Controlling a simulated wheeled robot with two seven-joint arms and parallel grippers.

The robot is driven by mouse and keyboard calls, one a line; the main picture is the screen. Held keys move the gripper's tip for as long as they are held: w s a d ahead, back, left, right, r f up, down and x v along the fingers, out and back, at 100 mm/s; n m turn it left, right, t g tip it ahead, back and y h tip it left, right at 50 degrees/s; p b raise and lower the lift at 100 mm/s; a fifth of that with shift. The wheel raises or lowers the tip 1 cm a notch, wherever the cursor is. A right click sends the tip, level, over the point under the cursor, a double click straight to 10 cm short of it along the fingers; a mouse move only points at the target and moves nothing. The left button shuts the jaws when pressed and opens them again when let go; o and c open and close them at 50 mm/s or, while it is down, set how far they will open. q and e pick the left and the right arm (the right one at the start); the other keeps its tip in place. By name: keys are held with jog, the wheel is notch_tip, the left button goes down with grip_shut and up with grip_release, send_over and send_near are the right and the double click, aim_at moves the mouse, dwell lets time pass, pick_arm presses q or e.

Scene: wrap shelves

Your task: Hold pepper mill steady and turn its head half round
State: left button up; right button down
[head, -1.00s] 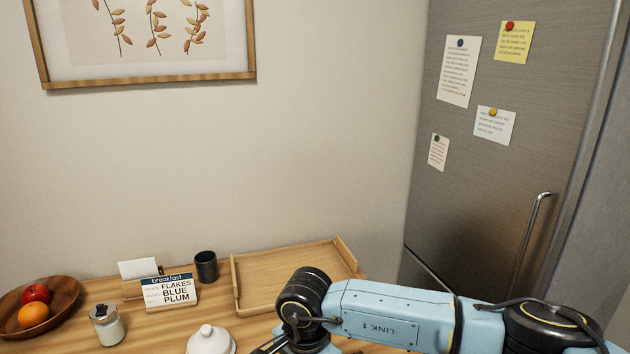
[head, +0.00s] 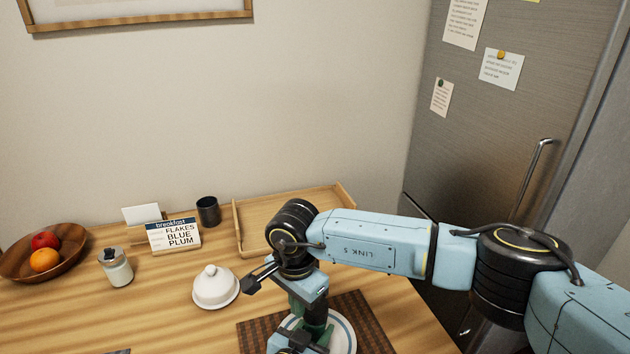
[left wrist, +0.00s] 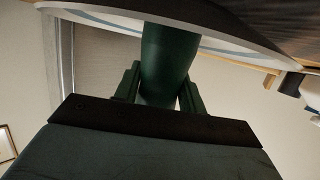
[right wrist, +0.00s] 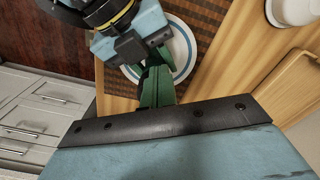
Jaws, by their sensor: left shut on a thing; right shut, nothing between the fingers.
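The pepper mill (left wrist: 168,58) shows in the left wrist view as a dark green upright cylinder. My left gripper (left wrist: 158,88) is shut on it, a green finger on each side. My right gripper (right wrist: 156,82) is shut and empty. In the head view my right gripper (head: 315,318) points down over a white plate with a blue ring (head: 345,337). There the mill and its head are hidden or cannot be told from the green fingers. In the right wrist view my left gripper (right wrist: 130,46) is close beside my right fingers, over the plate.
A brown woven mat (head: 368,318) lies under the plate. A white domed lid (head: 215,287) and a jar (head: 116,267) stand to the left. A breakfast sign (head: 174,236), a dark cup (head: 208,211), a wooden tray (head: 255,225) and a fruit bowl (head: 75,262) stand behind.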

jog(key=shift+w+d, duration=0.1)
jog(key=shift+w, duration=0.05)
dwell(0.4)
send_near(308, 315)
jog(key=shift+w+a+f, duration=0.1)
jog(key=shift+a+f, duration=0.3)
jog(key=shift+a, duration=0.3)
jog(key=shift+w+a+f, duration=0.1)
jog(key=shift+a+f, duration=0.3)
jog(key=shift+a, duration=0.25)
jog(key=shift+s+d+f, duration=0.35)
jog(key=shift+d+f, duration=0.1)
jog(key=shift+f, duration=0.55)
jog(key=shift+s+d+f, duration=0.35)
jog(key=shift+d+f, duration=0.15)
jog(key=shift+f, duration=0.5)
jog(key=shift+s+d+f, duration=0.35)
jog(key=shift+d+f, duration=0.1)
jog(key=shift+f, duration=0.55)
jog(key=shift+w+d, duration=0.1)
jog(key=shift+w, duration=0.2)
